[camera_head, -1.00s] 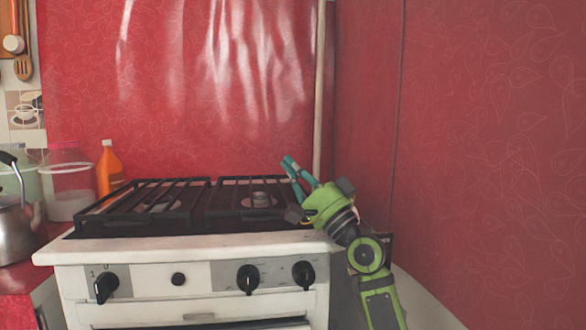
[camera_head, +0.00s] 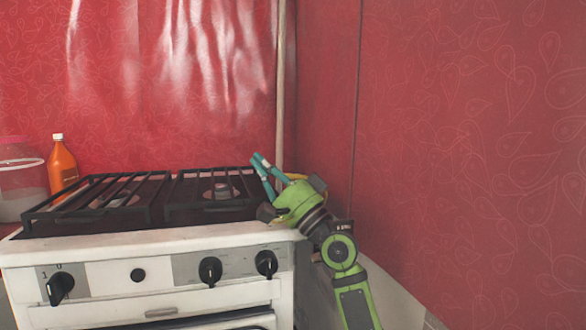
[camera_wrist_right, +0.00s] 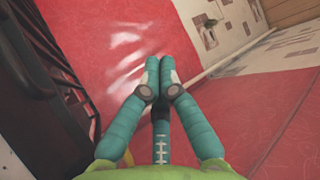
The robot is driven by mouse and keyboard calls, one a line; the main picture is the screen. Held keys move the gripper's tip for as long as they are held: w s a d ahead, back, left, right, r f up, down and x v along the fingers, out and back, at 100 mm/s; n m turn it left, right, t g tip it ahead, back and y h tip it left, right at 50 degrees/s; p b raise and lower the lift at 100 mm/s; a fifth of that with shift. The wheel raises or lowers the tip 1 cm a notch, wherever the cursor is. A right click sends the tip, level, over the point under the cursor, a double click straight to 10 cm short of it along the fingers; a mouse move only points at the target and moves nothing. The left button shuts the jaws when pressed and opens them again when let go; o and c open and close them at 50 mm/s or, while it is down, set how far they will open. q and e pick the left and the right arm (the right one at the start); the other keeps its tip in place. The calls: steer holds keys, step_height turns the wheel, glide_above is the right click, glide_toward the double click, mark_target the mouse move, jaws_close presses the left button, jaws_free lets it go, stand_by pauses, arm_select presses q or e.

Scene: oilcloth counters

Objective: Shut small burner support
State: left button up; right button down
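The stove top carries two black burner supports. The left support (camera_head: 85,213) and the right support (camera_head: 205,206) lie side by side over the burners; a burner (camera_head: 222,190) shows through the right one. I cannot tell for certain which one is the small one. My right gripper (camera_head: 260,164) is at the right end of the stove, beside the right support, with its teal fingers pointing up and left. In the right wrist view the fingertips (camera_wrist_right: 160,62) meet with nothing between them. Black support bars (camera_wrist_right: 35,60) show at the left there, apart from the fingers. My left gripper is out of view.
The white stove front (camera_head: 150,275) has several black knobs. An orange bottle (camera_head: 62,167) and a pink-lidded jar (camera_head: 18,180) stand left of the stove. A red wall (camera_head: 450,150) stands close on the right; a pale pole (camera_head: 281,80) rises behind the gripper.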

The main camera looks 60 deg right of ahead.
steer(key=s, duration=1)
steer(key=shift+s, duration=0.35)
